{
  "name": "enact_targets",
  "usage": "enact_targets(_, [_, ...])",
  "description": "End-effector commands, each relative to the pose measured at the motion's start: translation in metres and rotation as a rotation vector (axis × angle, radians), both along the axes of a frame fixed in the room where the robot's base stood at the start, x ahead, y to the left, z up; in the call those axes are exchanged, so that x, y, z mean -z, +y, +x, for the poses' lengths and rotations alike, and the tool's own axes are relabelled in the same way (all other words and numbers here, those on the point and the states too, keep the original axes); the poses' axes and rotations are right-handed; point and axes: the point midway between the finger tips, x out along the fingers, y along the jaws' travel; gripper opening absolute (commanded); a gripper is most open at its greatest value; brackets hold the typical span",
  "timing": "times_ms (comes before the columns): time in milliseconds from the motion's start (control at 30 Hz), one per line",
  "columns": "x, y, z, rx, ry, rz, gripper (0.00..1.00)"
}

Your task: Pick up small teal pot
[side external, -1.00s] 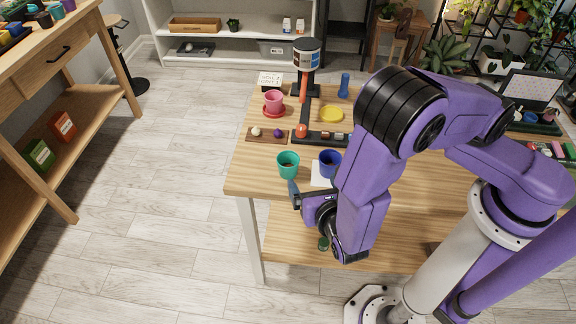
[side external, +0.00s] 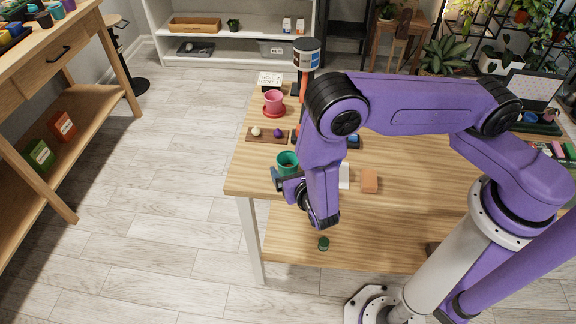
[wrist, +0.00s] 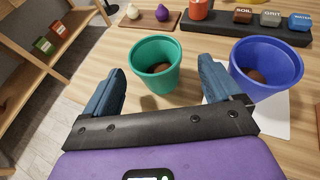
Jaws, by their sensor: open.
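The small teal pot (side external: 288,160) stands upright on the wooden table near its left edge. In the wrist view the teal pot (wrist: 156,62) sits just beyond and between my fingertips, with something brown inside. My gripper (side external: 285,178) is open and empty at the near side of the pot. In the wrist view my gripper (wrist: 165,78) has one blue finger left of the pot and the other to its right, beside the blue pot. I cannot tell whether either finger touches the teal pot.
A blue pot (wrist: 266,66) stands close on the right, on white paper (wrist: 262,115). An orange block (side external: 369,180) lies to the right.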

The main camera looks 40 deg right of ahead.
Motion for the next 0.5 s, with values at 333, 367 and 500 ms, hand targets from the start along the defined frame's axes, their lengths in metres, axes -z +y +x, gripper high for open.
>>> enact_targets(333, [0.008, -0.01, 0.033, 0.006, -0.002, 0.003, 0.91])
enact_targets(367, [0.009, -0.012, 0.037, 0.005, -0.002, 0.002, 0.91])
enact_targets(500, [0.015, -0.015, 0.048, 0.003, -0.001, 0.002, 0.91])
